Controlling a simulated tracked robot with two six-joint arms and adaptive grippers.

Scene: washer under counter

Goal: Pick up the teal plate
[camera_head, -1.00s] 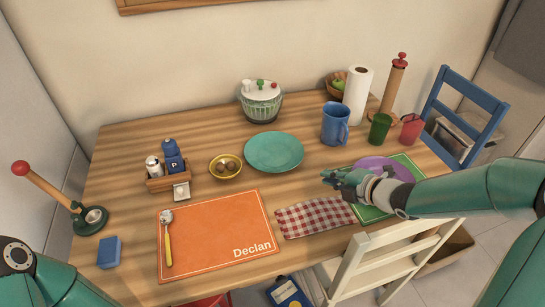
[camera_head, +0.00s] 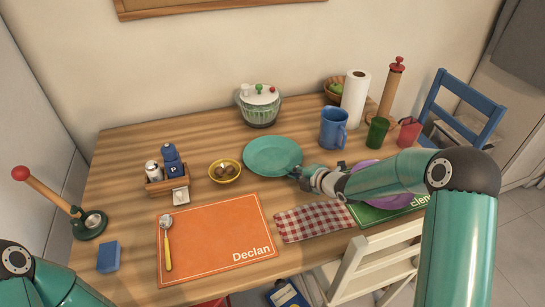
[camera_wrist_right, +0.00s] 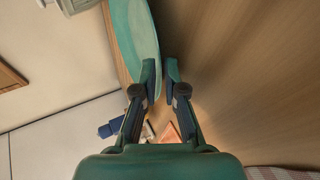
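The teal plate (camera_head: 272,155) lies flat on the table's middle, and its near right rim is beside my right gripper. My right gripper (camera_head: 298,176) is low over the table at that rim. In the right wrist view the plate (camera_wrist_right: 133,38) appears as a narrow teal shape, with its edge at the left finger. The two fingers (camera_wrist_right: 162,72) are apart, and wood shows between them. The rim seems to reach into the gap; I cannot tell whether a finger touches it. My left gripper is out of view; only part of my left arm shows.
A yellow bowl (camera_head: 225,170) is left of the plate, and a patterned pot (camera_head: 260,108) stands behind it. A blue mug (camera_head: 333,128) is to the right. A checkered napkin (camera_head: 313,222) and the orange placemat (camera_head: 218,240) lie in front. A purple plate (camera_head: 372,196) is under my right arm.

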